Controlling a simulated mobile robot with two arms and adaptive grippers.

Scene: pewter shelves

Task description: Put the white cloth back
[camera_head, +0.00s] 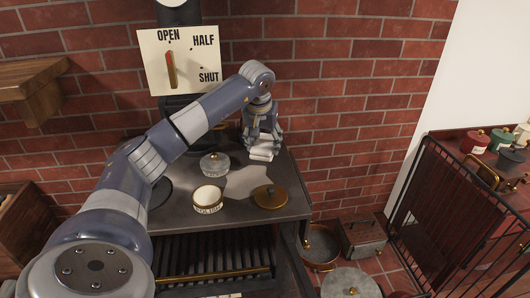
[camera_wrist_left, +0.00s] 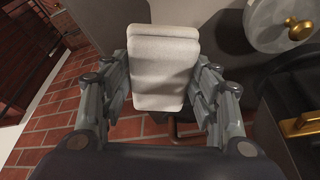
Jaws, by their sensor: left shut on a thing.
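The white cloth (camera_head: 261,154) is a folded pad at the back right of the dark table top (camera_head: 240,182). It also fills the middle of the left wrist view (camera_wrist_left: 163,68). My left gripper (camera_head: 262,138) points down from above, with a finger on each side of the cloth, and is shut on it. Whether the cloth touches the table is hard to tell. My right gripper is in neither view.
A grey lidded pot (camera_head: 214,164), a round polish tin (camera_head: 208,199) and a brass lid (camera_head: 270,197) are on the table left and in front of the cloth. A brick wall (camera_head: 330,100) stands behind. A copper pan (camera_head: 320,262) and a crate (camera_head: 363,238) are on the floor at right.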

